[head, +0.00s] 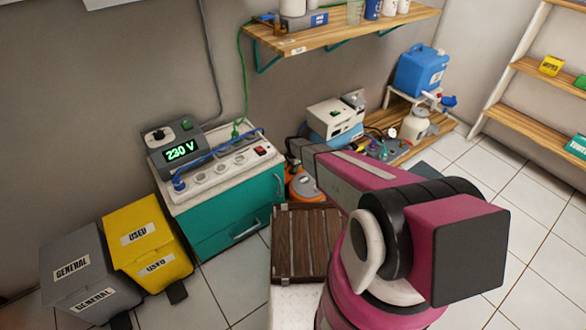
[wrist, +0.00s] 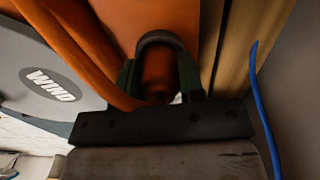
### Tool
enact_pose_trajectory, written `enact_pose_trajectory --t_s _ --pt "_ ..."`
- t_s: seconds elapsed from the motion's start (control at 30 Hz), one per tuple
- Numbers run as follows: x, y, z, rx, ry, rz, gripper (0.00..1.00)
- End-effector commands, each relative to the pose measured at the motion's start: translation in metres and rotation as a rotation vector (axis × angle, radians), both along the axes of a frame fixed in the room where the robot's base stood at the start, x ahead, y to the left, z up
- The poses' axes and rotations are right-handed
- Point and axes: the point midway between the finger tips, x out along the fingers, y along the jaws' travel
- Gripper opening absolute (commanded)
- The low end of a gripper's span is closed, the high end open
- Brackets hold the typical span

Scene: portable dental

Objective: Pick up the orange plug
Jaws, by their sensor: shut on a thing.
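In the wrist view my gripper (wrist: 159,80) has its two dark green fingers closed on either side of the orange plug (wrist: 158,72). The plug is in shadow and partly hidden by the fingers. A dark grey arch curves over its far end; I cannot tell whether the plug is still seated there. A thick orange cable (wrist: 85,50) runs from the upper left down to the plug. In the head view my arm hides the gripper and plug.
In the head view an orange object (head: 302,187) stands between the teal cabinet (head: 225,215) and my arm. A brown slatted crate (head: 305,240) is in front.

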Motion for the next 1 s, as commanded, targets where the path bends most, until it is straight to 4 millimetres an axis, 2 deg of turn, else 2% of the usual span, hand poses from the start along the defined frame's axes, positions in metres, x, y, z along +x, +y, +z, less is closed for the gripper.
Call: enact_pose_trajectory --t_s 0.27,0.63,0.77,1.0 --pt "-0.002 0.000 0.026 0.001 -0.001 0.000 0.11" --pt "-0.001 0.000 0.091 0.001 -0.001 0.000 0.11" --pt "-0.001 0.000 0.099 0.000 0.000 0.000 0.11" --pt "0.000 0.000 0.099 0.000 0.000 0.000 0.12"
